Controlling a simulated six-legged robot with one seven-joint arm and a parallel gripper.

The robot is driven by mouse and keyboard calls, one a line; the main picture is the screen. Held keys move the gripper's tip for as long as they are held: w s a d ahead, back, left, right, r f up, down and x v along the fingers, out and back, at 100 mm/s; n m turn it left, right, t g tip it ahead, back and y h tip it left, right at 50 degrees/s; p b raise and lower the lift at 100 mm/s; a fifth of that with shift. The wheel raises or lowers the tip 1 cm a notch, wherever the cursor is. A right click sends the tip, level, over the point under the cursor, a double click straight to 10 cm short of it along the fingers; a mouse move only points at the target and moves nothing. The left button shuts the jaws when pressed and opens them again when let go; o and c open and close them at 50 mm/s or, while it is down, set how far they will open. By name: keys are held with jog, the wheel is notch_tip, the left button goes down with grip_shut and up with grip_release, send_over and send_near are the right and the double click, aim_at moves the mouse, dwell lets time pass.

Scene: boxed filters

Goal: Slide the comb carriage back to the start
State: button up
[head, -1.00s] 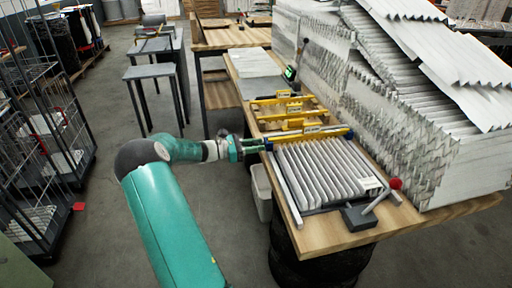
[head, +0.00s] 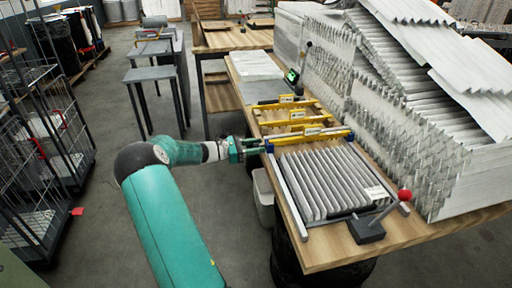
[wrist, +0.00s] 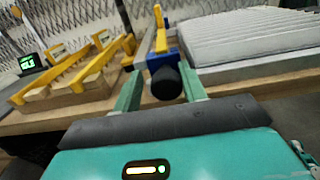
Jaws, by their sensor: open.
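The comb carriage (head: 315,138) is a yellow bar with a label and blue ends, lying across the far end of the two rails. Its near end is a blue block (wrist: 161,59) with a black knob (wrist: 166,84) in the wrist view. Pleated white filter media (head: 318,182) lies between the rails, on the near side of the carriage. My gripper (head: 262,147) is at the carriage's left end. In the wrist view its open green fingers stand on either side of the knob; I cannot tell whether either touches it.
Yellow combs or frames (head: 292,115) stand on the bench beyond the carriage. A red-knobbed lever (head: 404,194) on a dark base is at the near right. A tall stack of pleated sheets (head: 400,120) lines the bench's right side.

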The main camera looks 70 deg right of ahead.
jog(key=shift+o, duration=1.1)
jog(key=shift+w+d, duration=0.1)
jog(key=shift+w, duration=0.05)
jog(key=v, duration=1.3)
jog(key=shift+w+a, duration=0.2)
jog(key=shift+a, duration=0.2)
jog(key=w+a+r+m+t+y, duration=0.1)
jog(key=w+a+r+t+y, duration=0.2)
jog(key=a, duration=0.7)
jog(key=w+a+r+m+t, duration=0.1)
jog(key=a+r+m+t, duration=0.15)
jog(key=a+t, duration=0.6)
jog(key=w+a+r+m+t+y, duration=0.15)
jog(key=a+r, duration=0.25)
jog(key=a, duration=0.8)
jog(key=s+a+r+t+y, duration=0.1)
jog(key=s+a+t, duration=0.1)
jog(key=a, duration=0.6)
jog(key=s+a+r+t+y, duration=0.1)
jog(key=s+a+t+y, duration=0.1)
jog(key=a, duration=0.7)
jog(key=s+a+r+m+t+y, duration=0.1)
jog(key=s+a+t, duration=0.3)
jog(key=a, duration=0.4)
jog(key=shift+s+a+r+y, duration=0.2)
jog(key=shift+s+r+y, duration=0.15)
jog(key=shift+r, duration=0.25)
